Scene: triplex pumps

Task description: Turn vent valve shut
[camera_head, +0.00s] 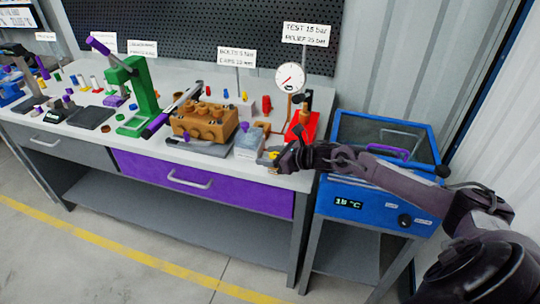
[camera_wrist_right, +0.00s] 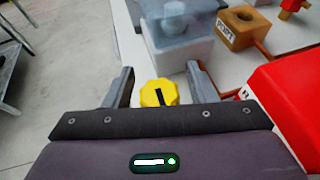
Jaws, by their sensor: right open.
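A yellow scalloped knob (camera_wrist_right: 158,93) with a black bar across its top, which I take for the vent valve, sits low between the fingers of my right gripper (camera_wrist_right: 158,76) in the right wrist view. The fingers are open, one on each side of it, and I see a gap at each. In the head view a bit of the yellow knob (camera_head: 269,155) shows at the bench's front edge, beside my right gripper (camera_head: 277,162). The rest is hidden by the gripper. My left gripper is not in view.
A grey block with a clear cover (camera_wrist_right: 178,30) stands just beyond the knob. A tan block (camera_wrist_right: 243,27) and a red block (camera_wrist_right: 290,100) are to the right. A gauge (camera_head: 290,79) stands behind. A blue bath (camera_head: 375,206) is right of the bench.

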